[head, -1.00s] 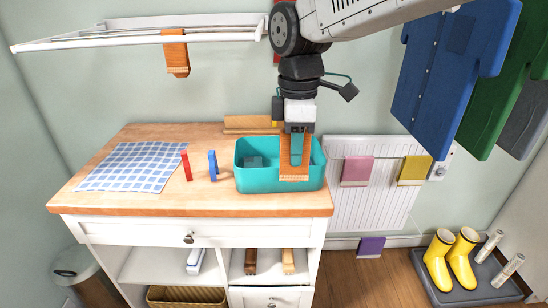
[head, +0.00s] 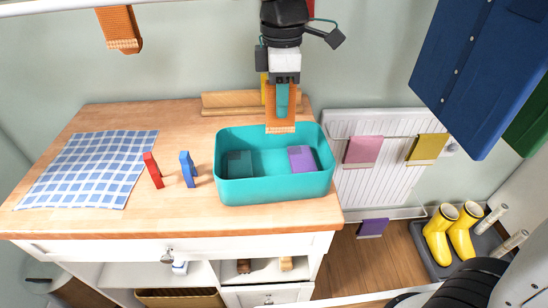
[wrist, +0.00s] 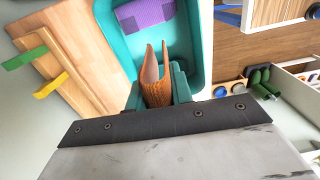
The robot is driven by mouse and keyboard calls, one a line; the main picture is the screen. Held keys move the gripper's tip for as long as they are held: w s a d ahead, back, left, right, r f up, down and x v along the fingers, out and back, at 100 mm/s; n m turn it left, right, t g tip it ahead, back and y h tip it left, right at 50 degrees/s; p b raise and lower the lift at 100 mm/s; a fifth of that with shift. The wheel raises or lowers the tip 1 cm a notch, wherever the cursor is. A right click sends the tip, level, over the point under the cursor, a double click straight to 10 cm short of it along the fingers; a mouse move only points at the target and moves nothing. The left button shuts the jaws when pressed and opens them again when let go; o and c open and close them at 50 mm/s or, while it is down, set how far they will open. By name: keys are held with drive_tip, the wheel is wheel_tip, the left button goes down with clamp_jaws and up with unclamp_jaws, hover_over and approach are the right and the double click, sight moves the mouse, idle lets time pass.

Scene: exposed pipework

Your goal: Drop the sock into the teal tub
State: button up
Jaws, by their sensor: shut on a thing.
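My gripper (head: 282,92) is shut on an orange sock (head: 281,119), which hangs down from the fingers. The sock also shows between the fingers in the wrist view (wrist: 156,92). The teal tub (head: 275,188) stands open on the wooden counter. In the head view the sock's lower end overlaps the tub's back rim; in the wrist view it appears over the tub's opening (wrist: 203,45). Inside the tub lie a purple folded piece (head: 302,159) at the right and a dark teal one (head: 239,164) at the left.
A blue checked cloth (head: 88,170), a red peg-like piece (head: 153,170) and a blue one (head: 188,169) lie left of the tub. A wooden ledge (head: 235,103) runs behind it. Another orange piece (head: 120,29) hangs at upper left. A white radiator (head: 375,165) stands right.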

drive_tip(key=shift+f, duration=2.2)
drive_tip(key=o, duration=1)
drive_tip(key=shift+o, duration=0.2)
wheel_tip(320, 180, up, 8)
drive_tip(key=shift+w+f, duration=0.1)
